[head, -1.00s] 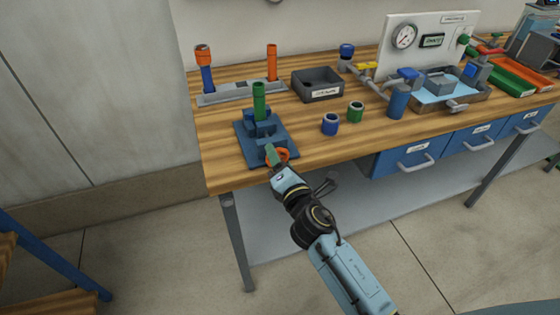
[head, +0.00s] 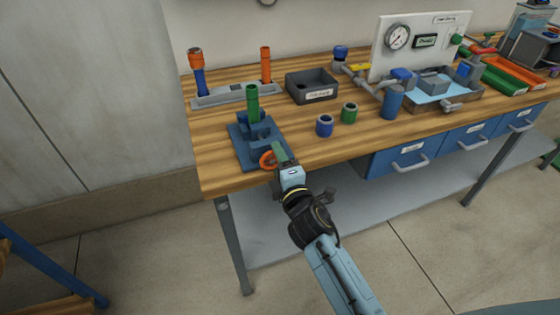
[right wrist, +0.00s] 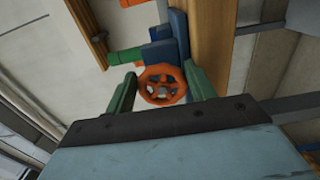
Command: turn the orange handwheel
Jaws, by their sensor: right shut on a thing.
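The orange handwheel (head: 266,160) is on the front of a blue vise-like fixture (head: 244,151) at the table's front left edge. A green upright cylinder (head: 252,103) stands in this fixture. My right gripper (head: 273,157) is at the handwheel, with one green finger showing on its right side. In the right wrist view the handwheel (right wrist: 162,85) sits between the two green fingers of my right gripper (right wrist: 161,84), which is shut on its rim. The wheel's spokes show there. My left gripper is in no view.
Behind the fixture is a grey rack (head: 235,96) with orange and blue upright pieces. A dark bin (head: 311,86), a blue ring (head: 324,126) and a green ring (head: 349,113) stand to the right. Pipework and a gauge panel (head: 418,45) are farther right.

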